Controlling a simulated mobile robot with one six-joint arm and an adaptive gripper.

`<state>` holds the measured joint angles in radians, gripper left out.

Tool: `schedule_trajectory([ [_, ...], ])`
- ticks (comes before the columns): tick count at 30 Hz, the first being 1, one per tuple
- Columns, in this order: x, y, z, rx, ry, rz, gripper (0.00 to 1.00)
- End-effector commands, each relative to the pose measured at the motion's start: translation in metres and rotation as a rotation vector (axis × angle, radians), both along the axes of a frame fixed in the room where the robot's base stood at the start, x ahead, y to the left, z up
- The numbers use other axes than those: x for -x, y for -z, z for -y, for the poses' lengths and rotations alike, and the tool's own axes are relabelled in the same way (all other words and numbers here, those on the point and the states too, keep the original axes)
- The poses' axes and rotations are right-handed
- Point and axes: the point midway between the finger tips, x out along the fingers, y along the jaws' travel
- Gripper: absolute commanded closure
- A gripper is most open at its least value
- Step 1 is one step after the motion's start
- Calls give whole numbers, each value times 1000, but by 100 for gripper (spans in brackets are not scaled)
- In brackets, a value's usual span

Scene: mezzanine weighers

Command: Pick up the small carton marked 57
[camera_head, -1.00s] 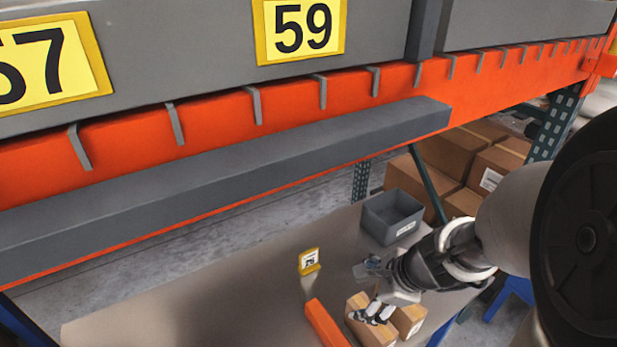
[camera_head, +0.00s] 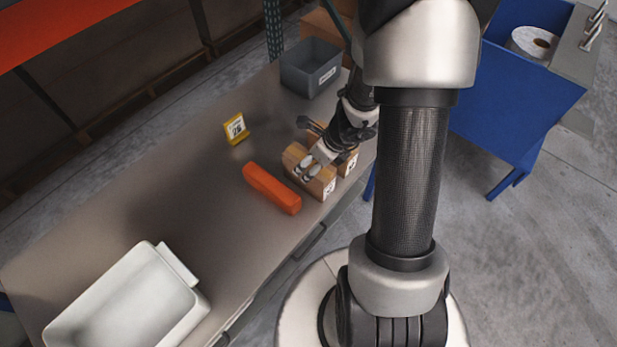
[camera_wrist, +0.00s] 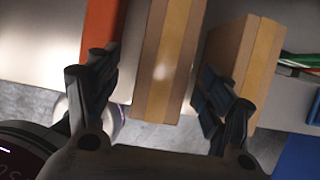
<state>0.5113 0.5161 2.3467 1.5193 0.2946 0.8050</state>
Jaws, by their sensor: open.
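Two small brown cartons stand side by side near the table's front edge: a left carton (camera_head: 322,185) and a right carton (camera_head: 347,163). Each has a small white label on its front, too small to read, so I cannot tell which is marked 57. My gripper (camera_head: 313,148) is open just over them, hiding parts of their tops. In the wrist view my gripper's fingers (camera_wrist: 157,95) are spread, with the left carton (camera_wrist: 168,50) between them. The right finger overlaps the near left side of the right carton (camera_wrist: 245,60). Contact cannot be told.
An orange block (camera_head: 271,188) lies just left of the cartons. A yellow-framed number sign (camera_head: 236,129) stands behind it. A grey bin (camera_head: 311,68) is at the table's far end, a white tray (camera_head: 130,305) at the near left. A blue cart (camera_head: 515,95) stands right. Mid-left table (camera_head: 130,210) is clear.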

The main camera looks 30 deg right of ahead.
Motion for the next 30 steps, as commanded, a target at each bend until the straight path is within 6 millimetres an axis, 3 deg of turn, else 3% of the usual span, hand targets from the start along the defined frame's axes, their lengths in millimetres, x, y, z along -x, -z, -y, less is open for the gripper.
schedule_trajectory([
  [8, -7, 16, -1, 0, -1, 0, 27],
  [16, -23, 53, -3, 1, -1, -1, 27],
  [30, -25, 55, -4, 1, -1, 1, 27],
])
